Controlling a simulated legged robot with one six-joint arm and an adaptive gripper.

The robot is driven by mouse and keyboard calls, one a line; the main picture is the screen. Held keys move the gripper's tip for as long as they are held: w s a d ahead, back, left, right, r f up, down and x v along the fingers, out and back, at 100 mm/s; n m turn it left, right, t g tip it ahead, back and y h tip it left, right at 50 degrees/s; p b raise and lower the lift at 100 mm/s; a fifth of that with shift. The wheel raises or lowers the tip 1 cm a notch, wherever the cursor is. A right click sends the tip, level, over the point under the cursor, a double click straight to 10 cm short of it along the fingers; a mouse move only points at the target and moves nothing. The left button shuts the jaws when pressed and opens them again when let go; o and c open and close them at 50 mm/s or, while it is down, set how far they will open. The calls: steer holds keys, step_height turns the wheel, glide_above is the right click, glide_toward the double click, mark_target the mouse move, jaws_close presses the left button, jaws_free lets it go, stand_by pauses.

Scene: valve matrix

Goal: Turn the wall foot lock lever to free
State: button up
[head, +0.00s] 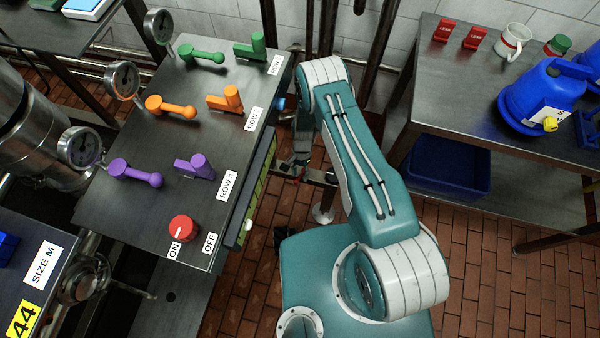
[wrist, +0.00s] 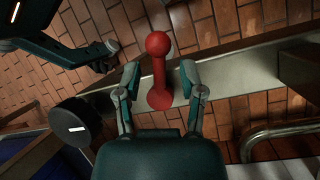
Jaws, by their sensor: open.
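The foot lock lever (wrist: 159,72) is red, with a round ball at its far end and a rounded base nearer my gripper. It is mounted on a grey metal rail (wrist: 235,75) low down by the wall. My gripper (wrist: 160,69) is open, with one finger on each side of the lever's shaft and a visible gap on both sides. In the head view my gripper (head: 293,165) is low beside the valve panel, small and dark, and the lever is mostly hidden there.
The valve panel (head: 205,120) at left carries green, orange and purple levers and a red knob (head: 183,229) between ON and OFF labels. A metal bench (head: 440,90) at right holds a blue kettle-like vessel (head: 545,95) and a mug (head: 513,42). Brick floor lies between.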

steer(key=v, duration=1.2)
steer(key=shift+f, duration=0.1)
